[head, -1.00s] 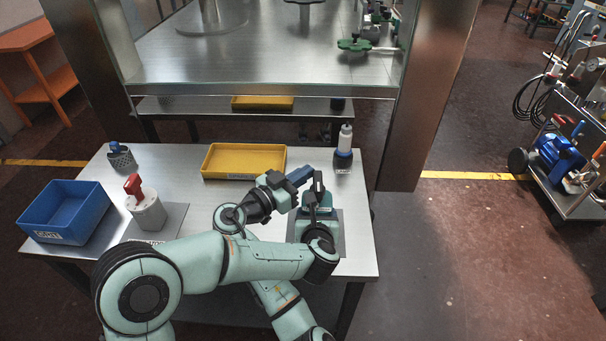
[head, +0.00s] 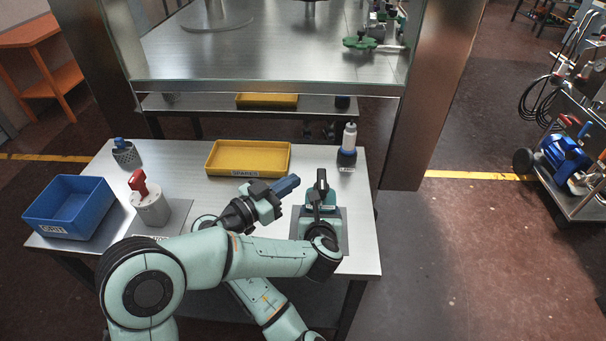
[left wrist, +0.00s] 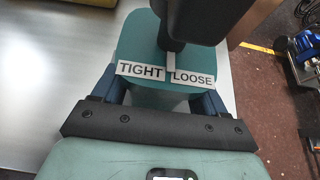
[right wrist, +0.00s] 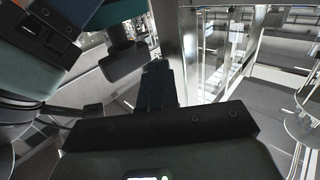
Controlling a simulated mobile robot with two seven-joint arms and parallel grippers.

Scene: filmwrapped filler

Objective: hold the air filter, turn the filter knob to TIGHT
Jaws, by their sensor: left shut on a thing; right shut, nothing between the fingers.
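The air filter (head: 318,200) is a teal body with a dark knob (head: 321,180) on top, at the right side of the table. My left gripper (left wrist: 165,95) is shut on the filter body, with a blue finger on each side. In the left wrist view, white TIGHT (left wrist: 141,71) and LOOSE (left wrist: 193,78) labels lie side by side beneath the dark knob (left wrist: 178,25).
A yellow tray (head: 248,173) marked SPARES and a white bottle (head: 349,138) stand behind the filter. The table's middle is mostly clear.

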